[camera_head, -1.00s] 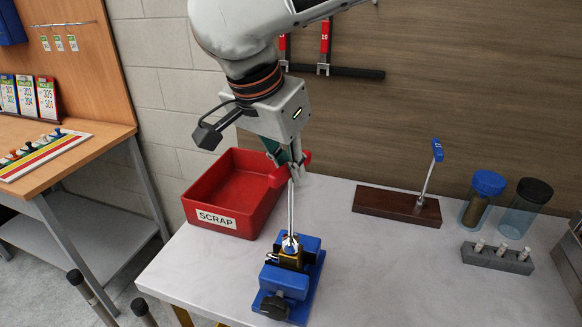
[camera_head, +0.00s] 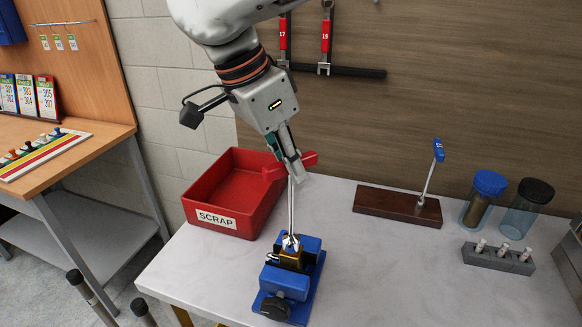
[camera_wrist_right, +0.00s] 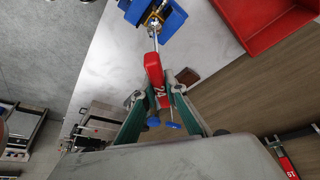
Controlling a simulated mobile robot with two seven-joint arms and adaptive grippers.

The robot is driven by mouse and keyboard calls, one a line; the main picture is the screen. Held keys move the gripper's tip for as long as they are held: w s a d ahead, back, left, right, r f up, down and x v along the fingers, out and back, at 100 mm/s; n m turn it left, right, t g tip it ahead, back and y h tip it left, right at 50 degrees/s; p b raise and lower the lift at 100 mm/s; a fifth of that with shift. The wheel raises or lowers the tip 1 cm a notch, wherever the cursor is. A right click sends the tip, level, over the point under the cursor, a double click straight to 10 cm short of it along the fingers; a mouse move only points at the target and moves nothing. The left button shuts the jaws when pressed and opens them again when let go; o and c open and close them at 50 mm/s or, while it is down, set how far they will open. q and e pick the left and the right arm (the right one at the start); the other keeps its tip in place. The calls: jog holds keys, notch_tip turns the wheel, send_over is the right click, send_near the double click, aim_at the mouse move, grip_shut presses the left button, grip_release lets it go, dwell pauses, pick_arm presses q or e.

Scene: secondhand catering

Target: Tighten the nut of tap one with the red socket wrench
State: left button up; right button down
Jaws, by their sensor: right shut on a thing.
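The red socket wrench (camera_head: 291,205) stands nearly upright, with a red T-handle on top and a steel shaft. Its lower end is at the nut of a brass tap (camera_head: 290,259) clamped in a blue vise (camera_head: 288,283). The nut is mostly hidden by the socket. My right gripper (camera_head: 293,166) is shut on the red handle from above. In the right wrist view the handle, marked 24, lies between the fingers (camera_wrist_right: 157,98), with the blue vise (camera_wrist_right: 172,20) beyond. My left gripper is not in view.
A red SCRAP bin (camera_head: 217,220) stands left of the wrench. A wooden stand (camera_head: 375,201) holds a blue-handled wrench (camera_head: 437,152) to the right. Two capped jars (camera_head: 475,210) and a grey holder (camera_head: 497,259) stand at far right. The bench between is clear.

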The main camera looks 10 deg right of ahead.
notch_tip(320, 180, up, 2)
jog(key=shift+s, duration=0.1)
jog(key=shift+r, duration=0.35)
dwell(0.4)
